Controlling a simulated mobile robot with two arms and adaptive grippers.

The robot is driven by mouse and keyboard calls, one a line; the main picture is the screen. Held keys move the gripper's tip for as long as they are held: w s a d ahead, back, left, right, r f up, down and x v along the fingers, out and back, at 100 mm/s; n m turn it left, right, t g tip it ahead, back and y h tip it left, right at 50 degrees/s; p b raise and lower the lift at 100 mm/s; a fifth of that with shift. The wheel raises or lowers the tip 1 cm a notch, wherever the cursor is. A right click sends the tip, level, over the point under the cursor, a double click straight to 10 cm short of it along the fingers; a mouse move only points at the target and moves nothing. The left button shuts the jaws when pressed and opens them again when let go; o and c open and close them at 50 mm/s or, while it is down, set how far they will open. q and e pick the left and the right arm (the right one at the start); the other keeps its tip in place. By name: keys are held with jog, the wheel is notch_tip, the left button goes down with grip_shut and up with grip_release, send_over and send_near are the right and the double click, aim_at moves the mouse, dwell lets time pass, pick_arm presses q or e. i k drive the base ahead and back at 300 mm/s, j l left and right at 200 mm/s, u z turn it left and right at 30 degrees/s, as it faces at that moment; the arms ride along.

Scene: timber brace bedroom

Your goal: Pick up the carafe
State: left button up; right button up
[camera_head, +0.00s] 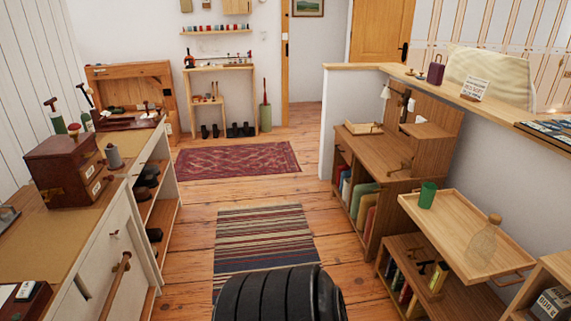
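The carafe (482,243) is a clear glass vessel with a tan stopper. It stands upright at the right on a light wooden tray-like top (455,237) with a raised rim. A green cup (427,195) stands on the same top, to the left of and behind the carafe. The carafe is fully visible and nothing touches it. Neither of my grippers is in view.
Below the tray top is a shelf unit (408,252) with books. A wooden ledge (440,80) runs along the wall behind. A striped rug (264,238) lies on the open floor. A long cabinet (95,255) lines the left.

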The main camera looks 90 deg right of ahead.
aim_at(483, 246)
jog(key=i+j+z, duration=0.1)
jog(key=z, duration=1.05)
jog(key=i+j, duration=0.05)
jog(key=i, duration=0.05)
